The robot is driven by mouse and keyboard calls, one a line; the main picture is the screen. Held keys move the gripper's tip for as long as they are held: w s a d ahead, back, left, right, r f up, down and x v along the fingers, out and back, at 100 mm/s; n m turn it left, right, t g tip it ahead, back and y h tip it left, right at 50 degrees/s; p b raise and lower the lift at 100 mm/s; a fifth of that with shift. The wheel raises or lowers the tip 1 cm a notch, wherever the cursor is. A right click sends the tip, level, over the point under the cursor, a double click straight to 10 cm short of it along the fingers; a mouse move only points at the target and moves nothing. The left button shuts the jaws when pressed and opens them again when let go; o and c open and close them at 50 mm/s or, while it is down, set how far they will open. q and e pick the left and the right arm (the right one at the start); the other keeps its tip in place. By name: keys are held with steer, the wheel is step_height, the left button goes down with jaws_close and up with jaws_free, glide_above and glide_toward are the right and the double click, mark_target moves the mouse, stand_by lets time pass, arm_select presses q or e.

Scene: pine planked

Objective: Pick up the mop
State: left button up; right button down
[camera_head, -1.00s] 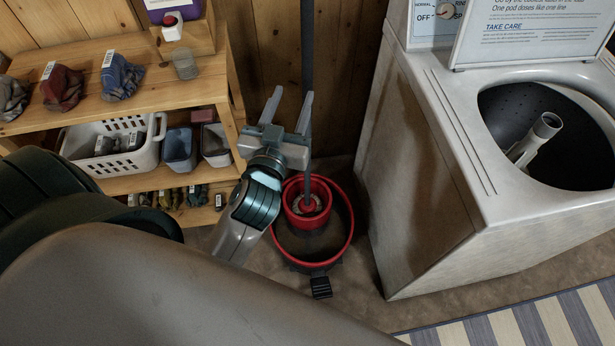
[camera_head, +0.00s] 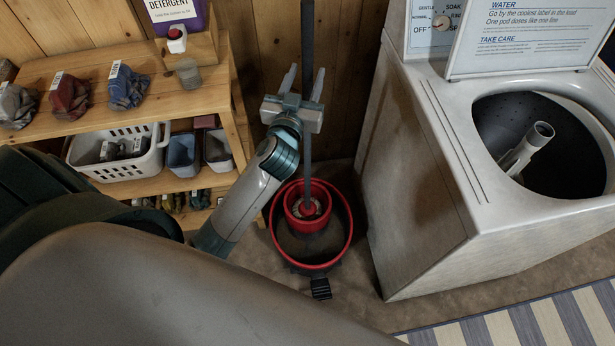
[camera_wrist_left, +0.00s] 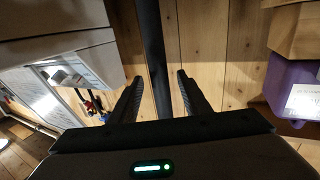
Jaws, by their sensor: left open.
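The mop stands upright, its dark grey handle (camera_head: 307,45) rising in front of the plank wall. Its lower end sits in the red bucket (camera_head: 350,236) on the floor, inside a smaller red ring (camera_head: 290,205). My left gripper (camera_head: 303,82) is open, high on the handle, with its fingers pointing up in the picture, one on each side of the handle. In the left wrist view the handle (camera_wrist_left: 150,40) runs down between the two open fingers (camera_wrist_left: 157,82), with gaps showing on both sides. I cannot tell whether it touches the palm. My right gripper is not in view.
A wooden shelf (camera_head: 190,100) with cloth bundles, a white basket (camera_head: 115,165) and small bins stands left of my left arm. A washing machine (camera_head: 420,200) with its lid up stands close on the right. A black pedal (camera_head: 321,288) sticks out at the bucket's front.

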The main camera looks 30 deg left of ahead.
arm_select(q)
steer(key=shift+w, duration=0.2)
steer(key=shift+w+a+r+p, duration=0.2)
steer(key=shift+w+r+p, duration=0.05)
steer(key=shift+w+p, duration=0.2)
steer(key=p+x, duration=0.1)
steer(key=x, duration=0.2)
steer(key=shift+w+a+f, duration=0.1)
steer(key=shift+w+a, duration=0.05)
steer(key=shift+w, duration=0.45)
steer(key=shift+c, duration=0.5)
steer(key=shift+p, duration=0.3)
jaws_close()
